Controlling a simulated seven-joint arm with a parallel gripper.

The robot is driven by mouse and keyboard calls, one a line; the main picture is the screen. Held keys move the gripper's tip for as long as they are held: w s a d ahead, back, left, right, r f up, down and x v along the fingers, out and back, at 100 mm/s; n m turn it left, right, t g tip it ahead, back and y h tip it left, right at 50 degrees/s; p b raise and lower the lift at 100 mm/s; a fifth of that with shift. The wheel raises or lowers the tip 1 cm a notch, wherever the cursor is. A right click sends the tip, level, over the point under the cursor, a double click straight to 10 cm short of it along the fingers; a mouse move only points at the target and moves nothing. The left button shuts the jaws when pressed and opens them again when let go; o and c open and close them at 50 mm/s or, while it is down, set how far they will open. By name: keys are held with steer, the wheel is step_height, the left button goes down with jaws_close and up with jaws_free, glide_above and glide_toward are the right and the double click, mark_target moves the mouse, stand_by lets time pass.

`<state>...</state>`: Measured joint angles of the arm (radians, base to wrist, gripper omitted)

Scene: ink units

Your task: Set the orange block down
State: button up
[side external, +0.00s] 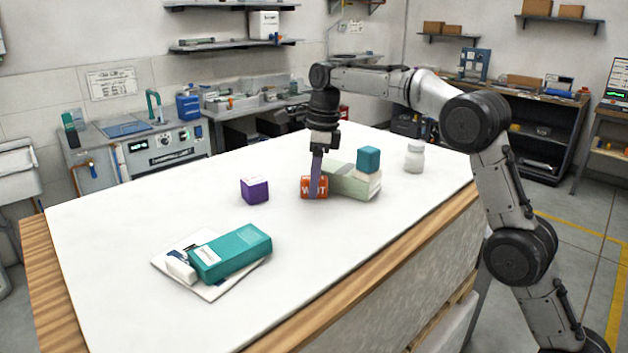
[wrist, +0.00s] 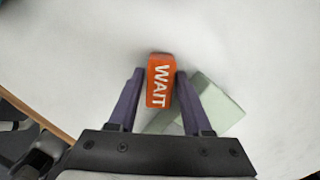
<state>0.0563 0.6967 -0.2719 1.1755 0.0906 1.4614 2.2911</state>
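The orange block (side external: 307,188), with white "WAIT" lettering, is low at the tabletop near the middle of the table in the side view. In the wrist view the orange block (wrist: 160,80) sits between my two purple fingers, one along each long side. My gripper (wrist: 160,74) appears shut on it, with hardly any gap showing. In the side view my gripper (side external: 316,190) points straight down, and one finger covers part of the block. I cannot tell whether the block's underside touches the white table (side external: 130,230).
A pale green box (side external: 352,184) lies close right of the block, with a teal cube (side external: 368,159) above it. A purple cube (side external: 254,190) stands to the left. A white jar (side external: 414,157) is farther right. A teal case (side external: 232,252) lies at front left.

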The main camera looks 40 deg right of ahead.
steer(key=r, duration=0.6)
steer(key=shift+s+d+r, duration=0.2)
steer(key=shift+d+r, duration=0.1)
steer(key=shift+r, duration=0.05)
steer(key=shift+s+r, duration=0.1)
steer(key=shift+r, duration=0.45)
steer(key=shift+s, duration=0.1)
steer(key=s+a+r+n+t, duration=0.1)
steer(key=s+r+n, duration=0.3)
steer(key=s+n, duration=0.5)
steer(key=s+f+n+t, duration=0.1)
steer(key=s+f+n, duration=0.2)
steer(key=s, duration=0.6)
steer(key=s+f+n+t, duration=0.1)
steer(key=s+f+n, duration=0.2)
steer(key=s+n, duration=0.5)
steer(key=shift+s+a+f+t+h, duration=0.2)
steer(key=shift+s+a+t+h, duration=0.15)
steer(key=shift+s, duration=0.45)
steer(key=shift+o, duration=1.2)
steer(key=s+f+n, duration=0.6)
steer(key=s+f, duration=0.2)
steer(key=shift+n+t, duration=0.4)
steer(key=shift+t, duration=0.05)
steer(key=shift+o, duration=1.3)
steer(key=shift+s+f, duration=0.1)
